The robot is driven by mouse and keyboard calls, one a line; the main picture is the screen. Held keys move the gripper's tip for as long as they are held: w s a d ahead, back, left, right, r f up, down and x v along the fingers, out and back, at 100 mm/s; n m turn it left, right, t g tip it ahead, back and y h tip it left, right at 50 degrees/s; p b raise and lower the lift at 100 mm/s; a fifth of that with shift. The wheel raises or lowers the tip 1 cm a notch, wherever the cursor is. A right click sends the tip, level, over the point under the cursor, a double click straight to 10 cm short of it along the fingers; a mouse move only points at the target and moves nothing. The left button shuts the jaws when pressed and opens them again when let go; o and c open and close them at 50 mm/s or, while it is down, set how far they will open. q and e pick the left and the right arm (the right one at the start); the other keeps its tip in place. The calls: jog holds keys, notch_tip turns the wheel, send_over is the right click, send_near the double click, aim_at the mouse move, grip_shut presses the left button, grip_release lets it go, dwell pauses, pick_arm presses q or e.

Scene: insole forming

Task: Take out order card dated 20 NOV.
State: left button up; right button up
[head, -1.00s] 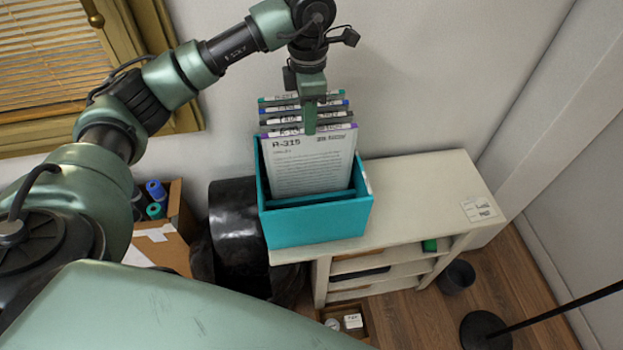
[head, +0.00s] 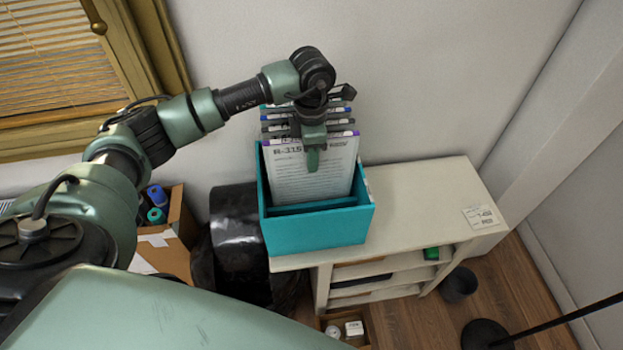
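A teal box (head: 318,229) stands on a pale shelf unit and holds several upright cards with coloured top edges. The front card (head: 305,182) has a purple edge and a heading like R-315. Its date at upper right ends in NOV, but the day is too blurred to read surely. The cards behind (head: 275,120) are partly covered, and their dates cannot be read. My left gripper (head: 313,163) points down over the upper part of the front card. Its fingers overlap in this view, so their gap and any contact are hidden. My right gripper is out of view.
The shelf top (head: 425,195) is clear right of the box, except for a small label (head: 482,217). A black bin (head: 237,235) and a cardboard box (head: 172,240) with rolls stand left. A window frame is at upper left, with the wall behind.

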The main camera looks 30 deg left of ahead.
pick_arm(q)
grip_shut()
dwell(1.4)
